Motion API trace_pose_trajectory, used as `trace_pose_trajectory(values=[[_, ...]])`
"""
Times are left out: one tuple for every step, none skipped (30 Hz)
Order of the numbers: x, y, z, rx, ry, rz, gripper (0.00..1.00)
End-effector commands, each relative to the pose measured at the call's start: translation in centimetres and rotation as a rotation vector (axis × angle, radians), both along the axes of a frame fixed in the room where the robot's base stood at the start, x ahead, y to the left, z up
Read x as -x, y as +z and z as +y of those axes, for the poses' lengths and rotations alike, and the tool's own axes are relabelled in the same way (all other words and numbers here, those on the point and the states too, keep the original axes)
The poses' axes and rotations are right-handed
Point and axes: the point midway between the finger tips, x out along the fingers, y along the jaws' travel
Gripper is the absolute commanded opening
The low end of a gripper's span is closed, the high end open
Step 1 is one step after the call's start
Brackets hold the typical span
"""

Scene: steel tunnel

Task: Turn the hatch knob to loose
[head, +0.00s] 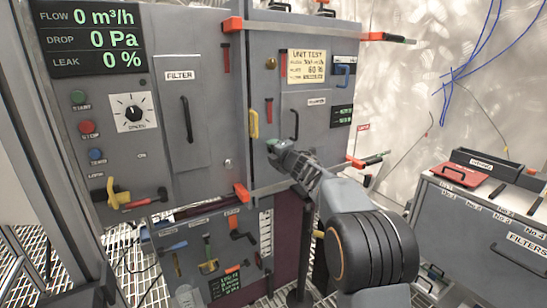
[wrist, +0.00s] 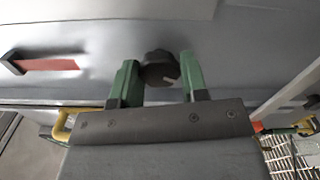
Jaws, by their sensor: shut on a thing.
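The hatch knob (wrist: 160,73) is black and lobed, with a small pale mark toward its right side, in the wrist view. My gripper (wrist: 158,82) has its two green fingers on either side of the knob and is shut on it. In the head view my gripper (head: 274,146) reaches the lower part of the grey cabinet front, and the knob is hidden behind it. The hatch panel (head: 312,125) has a black vertical handle (head: 293,124) just above my gripper.
A yellow handle (head: 253,124) is close left of my gripper, and a red strip (head: 268,111) is above it. Red-ended bars (head: 300,184) cross below. A grey filter cabinet (head: 470,225) stands at the right. A display (head: 90,38) reads zero flow, drop and leak.

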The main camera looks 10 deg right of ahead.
Motion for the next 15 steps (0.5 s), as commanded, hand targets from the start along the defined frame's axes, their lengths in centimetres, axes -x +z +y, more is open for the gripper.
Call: trace_pose_trajectory(values=[[0.01,-0.24,0.13,0.040,0.003,-0.017,0.17],[0.01,-0.23,0.13,0.065,0.003,-0.025,0.17],[0.01,-0.23,0.13,0.097,0.003,-0.035,0.17],[0.02,-0.22,0.13,0.120,0.003,-0.043,0.17],[0.02,-0.23,0.14,0.143,0.003,-0.050,0.17],[0.02,-0.22,0.14,0.172,0.004,-0.059,0.17],[0.03,-0.20,0.14,0.193,0.004,-0.066,0.17],[0.02,-0.19,0.14,0.212,0.003,-0.073,0.17],[0.02,-0.17,0.13,0.239,0.003,-0.081,0.17],[0.02,-0.17,0.13,0.256,0.004,-0.087,0.17],[0.02,-0.16,0.13,0.274,0.003,-0.093,0.17],[0.02,-0.16,0.12,0.294,0.003,-0.099,0.17],[0.02,-0.17,0.12,0.308,0.002,-0.103,0.17],[0.02,-0.17,0.12,0.324,0.002,-0.108,0.17],[0.02,-0.15,0.11,0.340,0.002,-0.113,0.17]])
